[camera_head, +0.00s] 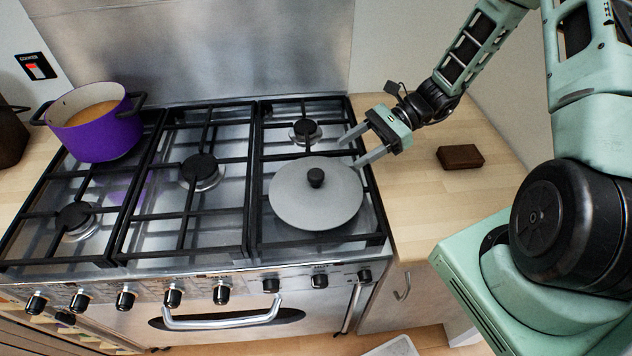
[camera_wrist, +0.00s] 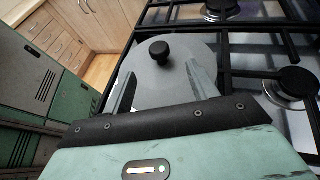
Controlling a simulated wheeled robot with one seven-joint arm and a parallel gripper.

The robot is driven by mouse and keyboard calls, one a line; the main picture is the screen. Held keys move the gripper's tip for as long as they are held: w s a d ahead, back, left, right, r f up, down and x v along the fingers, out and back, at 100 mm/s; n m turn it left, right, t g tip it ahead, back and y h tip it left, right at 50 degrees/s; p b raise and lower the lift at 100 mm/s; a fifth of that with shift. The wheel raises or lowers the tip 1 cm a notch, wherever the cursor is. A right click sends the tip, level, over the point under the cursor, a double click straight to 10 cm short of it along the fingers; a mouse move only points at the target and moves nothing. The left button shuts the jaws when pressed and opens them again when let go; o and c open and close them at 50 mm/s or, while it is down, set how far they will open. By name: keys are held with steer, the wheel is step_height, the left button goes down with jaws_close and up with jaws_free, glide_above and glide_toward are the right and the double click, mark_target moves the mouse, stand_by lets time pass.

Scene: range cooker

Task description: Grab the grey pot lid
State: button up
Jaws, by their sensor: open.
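The grey pot lid (camera_head: 296,204) lies flat on the right-hand front grate of the cooker, with a black knob (camera_head: 316,178) on top. In the wrist view the lid (camera_wrist: 160,82) and its knob (camera_wrist: 159,50) show beyond the fingers. My gripper (camera_head: 348,150) is open and empty, at the far right side of the lid. Its fingertips are close to the lid's edge and apart from the knob. In the wrist view my gripper (camera_wrist: 160,85) has one finger on each side of the lid's near part. I cannot tell whether the fingers touch the lid.
A purple pot (camera_head: 102,135) with orange contents stands on the left back grate. A dark brown block (camera_head: 460,156) lies on the wooden counter (camera_head: 440,205) at the right. Black grates (camera_head: 185,215) cover the hob. A steel backsplash (camera_head: 230,50) rises behind.

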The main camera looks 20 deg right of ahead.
mark_target(319, 171)
steer(key=p+x, duration=0.1)
steer(key=x, duration=0.4)
steer(key=shift+a+p, duration=0.3)
steer(key=p+x, duration=0.3)
steer(key=x, duration=0.1)
steer(key=shift+s+a+r, duration=0.1)
steer(key=shift+s+a, duration=0.05)
steer(key=shift+a+f, duration=0.35)
steer(key=shift+a, duration=0.05)
jaws_close()
